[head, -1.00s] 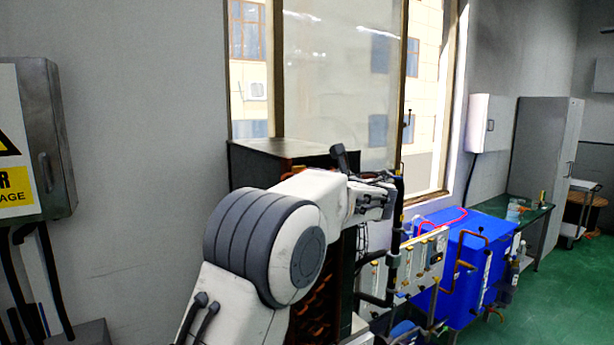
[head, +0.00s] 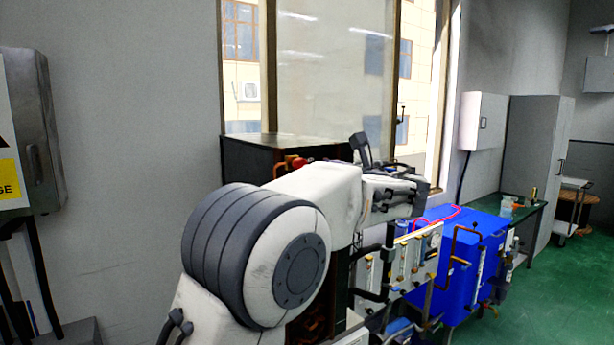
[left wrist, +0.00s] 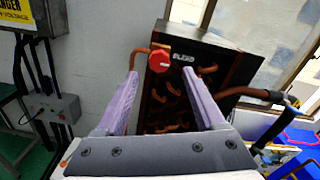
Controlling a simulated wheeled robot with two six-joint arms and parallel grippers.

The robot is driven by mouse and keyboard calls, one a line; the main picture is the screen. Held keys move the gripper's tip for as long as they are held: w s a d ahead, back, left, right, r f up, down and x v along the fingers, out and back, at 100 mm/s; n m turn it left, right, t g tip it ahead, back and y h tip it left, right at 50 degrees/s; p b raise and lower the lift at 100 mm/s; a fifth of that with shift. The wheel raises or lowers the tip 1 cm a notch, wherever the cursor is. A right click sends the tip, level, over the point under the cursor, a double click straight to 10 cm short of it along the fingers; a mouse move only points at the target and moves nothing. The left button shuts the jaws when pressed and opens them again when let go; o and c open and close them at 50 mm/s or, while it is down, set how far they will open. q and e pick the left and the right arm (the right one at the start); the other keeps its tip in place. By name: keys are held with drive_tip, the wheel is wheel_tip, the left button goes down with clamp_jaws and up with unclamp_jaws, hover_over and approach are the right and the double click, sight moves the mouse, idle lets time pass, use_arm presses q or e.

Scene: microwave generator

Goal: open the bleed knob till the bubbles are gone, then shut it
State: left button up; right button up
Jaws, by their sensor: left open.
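The bleed knob (left wrist: 158,60) is red and sits on a copper fitting at the upper left edge of a dark cabinet (left wrist: 205,85) marked "BLEED". In the head view the red knob (head: 290,162) shows just above my left forearm. My left gripper (left wrist: 160,76) is open, with its two purple fingers pointing toward the cabinet. The knob appears between the fingertips and beyond them, seemingly apart from both. In the head view I cannot make out the fingers. No bubbles can be made out. My right gripper is not in view.
A panel with gauges and clear tubes (head: 400,262) stands right of the dark cabinet (head: 245,150), before a blue tank (head: 470,265). A copper pipe (left wrist: 133,62) runs left of the knob. A grey electrical box (head: 35,135) hangs on the left wall.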

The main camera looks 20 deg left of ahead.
use_arm(q)
drive_tip(key=shift+v, duration=1.5)
drive_tip(key=s+d+f+n+g+h, duration=0.35)
drive_tip(key=s+f, duration=0.45)
drive_tip(key=f, duration=0.3)
drive_tip(key=s+d+f+n+g+h, duration=0.25)
drive_tip(key=s+f+h, duration=0.25)
drive_tip(key=s+f, duration=0.5)
drive_tip(key=s+d+f+n+g+h, duration=0.2)
drive_tip(key=s+f, duration=0.4)
drive_tip(key=s, duration=0.4)
drive_tip(key=s+d+f+n+g+h, duration=0.3)
drive_tip(key=s+f+n, duration=0.3)
drive_tip(key=s, duration=0.5)
drive_tip(key=shift+s+d+f+n+h, duration=0.2)
drive_tip(key=shift+d+n+h, duration=0.25)
drive_tip(key=shift+h, duration=0.4)
